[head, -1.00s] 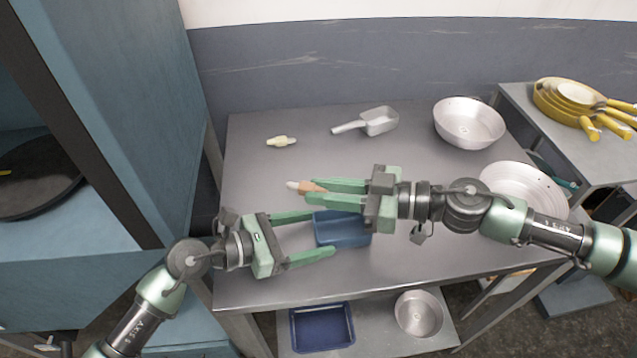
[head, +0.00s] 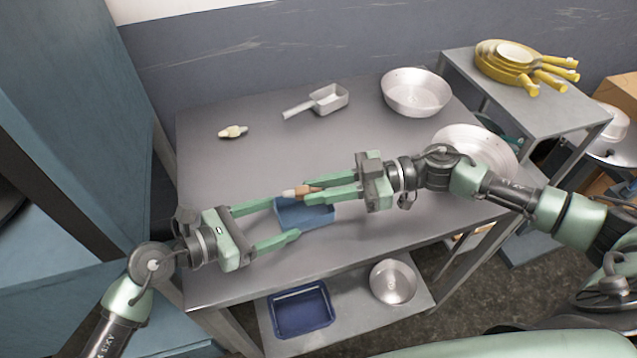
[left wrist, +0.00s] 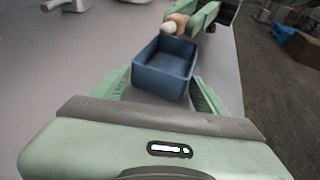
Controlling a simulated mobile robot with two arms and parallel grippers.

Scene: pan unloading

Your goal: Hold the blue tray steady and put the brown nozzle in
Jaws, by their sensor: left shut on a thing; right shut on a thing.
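The blue tray (head: 318,217) sits on the grey table near its front edge. It also shows in the left wrist view (left wrist: 163,72), and its inside looks empty there. My left gripper (head: 287,217) is shut on the tray's left end, with one finger along each side. My right gripper (head: 307,197) is shut on the brown nozzle (head: 302,191), which has a pale tip pointing left. The nozzle is held level above the tray's far edge in the head view. In the left wrist view the nozzle (left wrist: 176,22) shows at the tray's far end, pale tip toward the camera.
A cream nozzle (head: 233,131), a metal scoop (head: 328,98) and a metal bowl (head: 414,92) stand at the back of the table. A large pan (head: 480,150) is at the right, beyond my right arm. A dark blue tray (head: 301,310) and small bowl (head: 392,282) are on the lower shelf.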

